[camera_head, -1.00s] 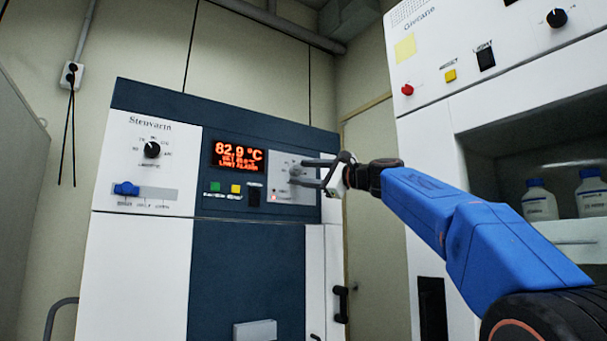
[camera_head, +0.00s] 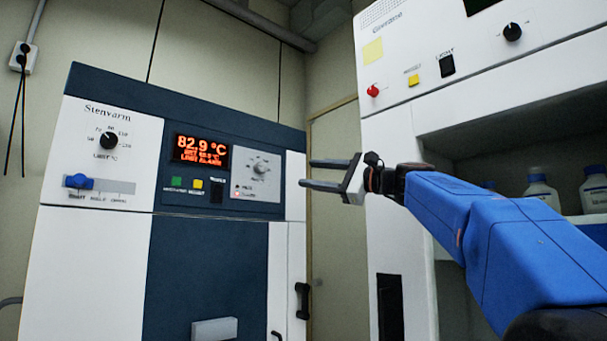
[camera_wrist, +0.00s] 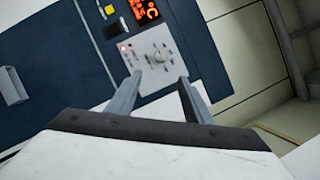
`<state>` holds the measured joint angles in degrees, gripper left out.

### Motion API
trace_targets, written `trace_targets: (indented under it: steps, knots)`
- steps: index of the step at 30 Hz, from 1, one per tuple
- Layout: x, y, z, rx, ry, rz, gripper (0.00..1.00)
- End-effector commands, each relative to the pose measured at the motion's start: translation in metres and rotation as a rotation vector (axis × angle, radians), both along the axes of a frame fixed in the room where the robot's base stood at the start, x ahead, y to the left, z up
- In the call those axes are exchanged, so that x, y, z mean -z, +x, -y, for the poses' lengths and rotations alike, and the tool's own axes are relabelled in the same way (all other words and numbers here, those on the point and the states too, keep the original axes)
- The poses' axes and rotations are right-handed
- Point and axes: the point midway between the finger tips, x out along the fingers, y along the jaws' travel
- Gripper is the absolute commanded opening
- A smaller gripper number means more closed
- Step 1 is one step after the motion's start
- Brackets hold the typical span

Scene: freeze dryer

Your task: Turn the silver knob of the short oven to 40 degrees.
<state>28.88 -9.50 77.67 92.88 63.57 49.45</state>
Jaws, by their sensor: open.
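The short oven (camera_head: 110,260) stands at the left in the head view, with a white and dark blue front. Its silver knob (camera_head: 260,167) sits on a grey panel right of the red display (camera_head: 202,150), which reads 82.9 °C. The knob's exact setting is too small to read. My gripper (camera_head: 312,173) is open and empty, to the right of the knob and apart from it in the head view. In the wrist view the knob (camera_wrist: 158,56) shows beyond the two open fingers (camera_wrist: 160,82), with nothing between them.
A black dial (camera_head: 109,140) and a blue slider (camera_head: 79,181) are on the oven's left panel. Green and yellow buttons (camera_head: 198,184) and a black switch (camera_head: 217,191) sit under the display. A taller white machine (camera_head: 400,130) with bottles (camera_head: 541,192) stands at the right.

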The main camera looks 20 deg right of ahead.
Motion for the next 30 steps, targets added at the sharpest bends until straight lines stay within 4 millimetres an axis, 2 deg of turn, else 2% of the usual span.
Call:
trace_targets:
  steps: [6,24,27,29,30]
  knots:
    - [0.003,-0.01,0.007,0.001,0.0,-0.001,0.46]
    - [0.003,-0.01,0.007,0.0,-0.002,-0.001,0.46]
    - [0.015,-0.011,0.001,0.005,-0.029,-0.013,0.46]
    - [0.032,-0.012,-0.007,0.013,-0.069,-0.031,0.46]
    - [0.047,-0.013,-0.013,0.019,-0.107,-0.046,0.46]
